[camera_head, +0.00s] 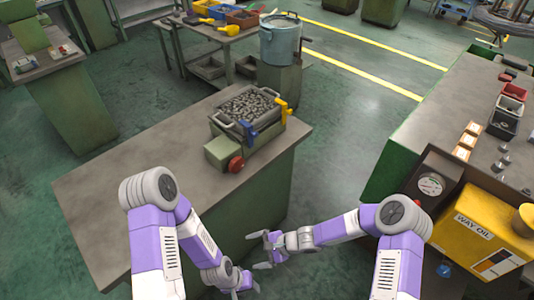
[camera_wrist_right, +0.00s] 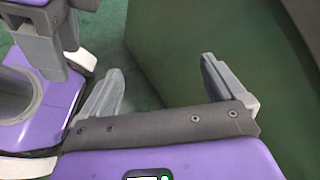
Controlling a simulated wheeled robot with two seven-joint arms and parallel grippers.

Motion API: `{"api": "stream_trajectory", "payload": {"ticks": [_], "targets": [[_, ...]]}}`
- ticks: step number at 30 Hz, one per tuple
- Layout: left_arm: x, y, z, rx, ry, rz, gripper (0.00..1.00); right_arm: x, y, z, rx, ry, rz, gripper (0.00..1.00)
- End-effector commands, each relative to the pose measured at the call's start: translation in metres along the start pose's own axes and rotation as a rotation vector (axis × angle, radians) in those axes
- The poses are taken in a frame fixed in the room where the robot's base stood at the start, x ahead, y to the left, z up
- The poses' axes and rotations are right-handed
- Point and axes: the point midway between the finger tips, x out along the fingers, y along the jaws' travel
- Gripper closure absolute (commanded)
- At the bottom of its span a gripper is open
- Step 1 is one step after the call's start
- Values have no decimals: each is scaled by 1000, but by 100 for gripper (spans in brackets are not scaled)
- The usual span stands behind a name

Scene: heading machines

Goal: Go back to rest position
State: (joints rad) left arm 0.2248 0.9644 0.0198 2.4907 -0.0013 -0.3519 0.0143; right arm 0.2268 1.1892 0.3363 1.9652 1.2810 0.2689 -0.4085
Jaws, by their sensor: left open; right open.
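My left gripper (camera_head: 246,284) is low in the head view, in front of the green side of the near workbench. It is open, and I see nothing between its fingers. My right gripper (camera_head: 267,249) is just above it in the head view, pointing left, open and empty. In the right wrist view its two fingers (camera_wrist_right: 160,90) stand wide apart, with only green floor and a green panel beyond them. Part of my other purple arm shows at the left of that view.
The near workbench (camera_head: 110,200) carries a metal bin (camera_head: 223,123) full of small parts. Green floor (camera_head: 335,150) lies between the benches.

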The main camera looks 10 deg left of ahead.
Motion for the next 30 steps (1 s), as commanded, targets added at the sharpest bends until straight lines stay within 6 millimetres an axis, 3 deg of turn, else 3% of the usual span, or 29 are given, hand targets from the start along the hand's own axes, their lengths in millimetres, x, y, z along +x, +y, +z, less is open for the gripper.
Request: {"api": "stream_trajectory", "payload": {"ticks": [4, 7, 11, 15, 21, 30], "targets": [[0, 0, 0, 0, 0, 0, 57, 0, 2, 0, -3, 2, 5, 3], [0, 0, 0, 0, 0, 0, 57, -4, 16, -4, -32, 26, 47, 3], [0, 0, 0, 0, 0, 0, 57, -19, 61, -16, -132, 97, 176, 3], [0, 0, 0, 0, 0, 0, 57, -49, 117, -36, -293, 205, 331, 3], [0, 0, 0, 0, 0, 0, 57, -91, 164, -52, -527, 320, 447, 3], [0, 0, 0, 0, 0, 0, 57, -116, 180, -48, -712, 371, 448, 3]]}}
